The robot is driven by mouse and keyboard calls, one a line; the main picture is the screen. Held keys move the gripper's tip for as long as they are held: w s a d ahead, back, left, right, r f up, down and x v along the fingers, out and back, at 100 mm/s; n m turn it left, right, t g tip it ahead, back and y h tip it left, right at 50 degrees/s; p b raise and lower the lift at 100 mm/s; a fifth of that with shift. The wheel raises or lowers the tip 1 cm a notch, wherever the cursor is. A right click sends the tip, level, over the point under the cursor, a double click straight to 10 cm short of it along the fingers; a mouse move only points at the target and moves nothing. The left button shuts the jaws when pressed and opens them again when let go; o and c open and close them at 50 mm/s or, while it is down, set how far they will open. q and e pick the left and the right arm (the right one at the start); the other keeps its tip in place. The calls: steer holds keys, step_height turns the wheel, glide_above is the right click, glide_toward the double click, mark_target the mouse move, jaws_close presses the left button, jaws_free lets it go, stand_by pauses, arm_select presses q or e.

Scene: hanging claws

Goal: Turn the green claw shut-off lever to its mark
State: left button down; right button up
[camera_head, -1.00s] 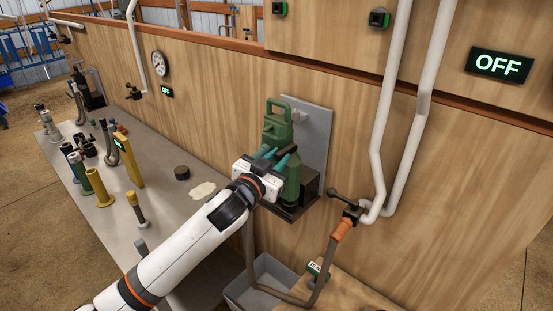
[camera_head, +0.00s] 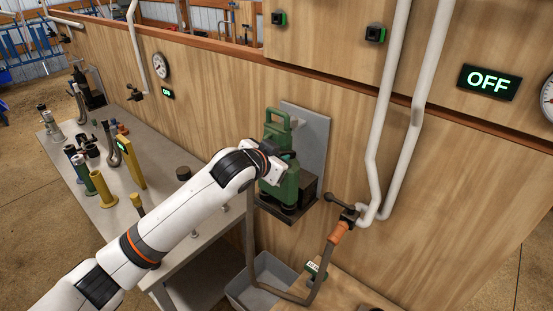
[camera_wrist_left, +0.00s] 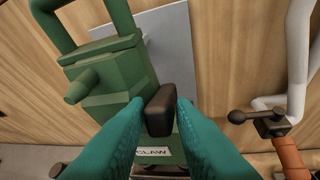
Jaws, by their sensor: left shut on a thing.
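The green claw unit (camera_head: 285,185) sits upright on a small wall shelf against a grey back plate, with a loop handle on top; it also shows in the left wrist view (camera_wrist_left: 108,75). Its shut-off lever (camera_wrist_left: 159,108) is a dark brown bar sticking out in front of the green body. My left gripper (camera_wrist_left: 160,125) is shut on this lever, a teal finger on each side. In the head view my left wrist (camera_head: 258,160) covers the lever and most of the fingers. I cannot make out the mark. My right gripper is out of view.
A grey bin (camera_head: 270,280) stands below the shelf. A pipe valve with a black handle (camera_head: 343,207) and an orange-cuffed hose is to the right. White pipes (camera_head: 378,140) run up the wall. A workbench (camera_head: 150,205) with several tools lies left. A sign (camera_head: 488,82) reads OFF.

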arm_select(q)
steer(key=shift+w+d+r+g+y, duration=0.2)
steer(key=shift+r+g+y, duration=0.25)
steer(key=shift+g, duration=0.35)
steer(key=c, duration=1.5)
jaws_free()
steer(key=shift+w, duration=0.1)
steer(key=shift+s+a+r+b, duration=0.15)
steer(key=shift+s+r+b, duration=0.15)
steer(key=shift+s, duration=0.1)
steer(key=b+v, duration=0.3)
steer(key=v, duration=0.8)
